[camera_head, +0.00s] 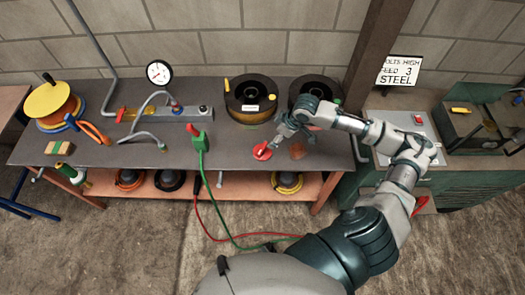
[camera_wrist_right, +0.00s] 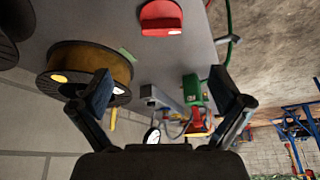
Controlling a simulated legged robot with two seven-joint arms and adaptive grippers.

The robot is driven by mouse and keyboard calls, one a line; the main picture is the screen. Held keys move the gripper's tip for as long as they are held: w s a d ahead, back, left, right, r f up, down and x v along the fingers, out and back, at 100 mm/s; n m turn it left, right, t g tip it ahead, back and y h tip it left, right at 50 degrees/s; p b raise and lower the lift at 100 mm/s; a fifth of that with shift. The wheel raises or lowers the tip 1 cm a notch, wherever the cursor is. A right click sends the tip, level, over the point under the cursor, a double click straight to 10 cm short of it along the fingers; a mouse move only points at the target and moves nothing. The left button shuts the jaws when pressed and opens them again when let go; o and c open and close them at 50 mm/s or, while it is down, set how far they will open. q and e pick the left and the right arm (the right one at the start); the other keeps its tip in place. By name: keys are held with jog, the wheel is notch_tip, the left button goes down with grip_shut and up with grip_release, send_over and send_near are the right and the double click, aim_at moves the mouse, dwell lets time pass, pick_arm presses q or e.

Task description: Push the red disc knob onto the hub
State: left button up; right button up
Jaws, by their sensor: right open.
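The red disc knob (camera_head: 262,151) lies on the dark bench top near its front edge, right of centre. It shows at the top of the right wrist view (camera_wrist_right: 160,17), with a raised red grip across it and a small white mark. My right gripper (camera_head: 280,139) is just above and right of the knob in the head view, apart from it. In the right wrist view my right gripper (camera_wrist_right: 163,92) has its fingers spread wide with nothing between them. I cannot pick out the hub with certainty. My left gripper is out of view.
A brown round patch (camera_head: 297,150) is right of the knob. Black reels (camera_head: 251,98) stand behind it. A green clamp (camera_head: 199,137) with cables is to the left, below a pressure gauge (camera_head: 159,72). A green machine (camera_head: 408,125) stands right. Bench top around the knob is mostly clear.

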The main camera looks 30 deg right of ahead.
send_over(264, 148)
jog(key=s, duration=0.2)
jog(key=f, duration=0.7)
jog(key=shift+w+d+f+b, duration=0.1)
jog(key=shift+d+f+b, duration=0.2)
jog(key=shift+b, duration=0.05)
jog(key=shift+w+f, duration=0.1)
jog(key=shift+f, duration=0.25)
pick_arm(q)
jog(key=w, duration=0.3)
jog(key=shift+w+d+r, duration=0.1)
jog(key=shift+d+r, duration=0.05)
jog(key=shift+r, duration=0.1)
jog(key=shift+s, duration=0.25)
pick_arm(e)
jog(key=shift+d, duration=0.1)
jog(key=shift+f, duration=0.25)
jog(key=x, duration=0.4)
jog(key=shift+w+f+b, duration=0.15)
jog(key=shift+f+b, duration=0.1)
jog(key=shift+b, duration=0.05)
jog(key=shift+f, duration=0.1)
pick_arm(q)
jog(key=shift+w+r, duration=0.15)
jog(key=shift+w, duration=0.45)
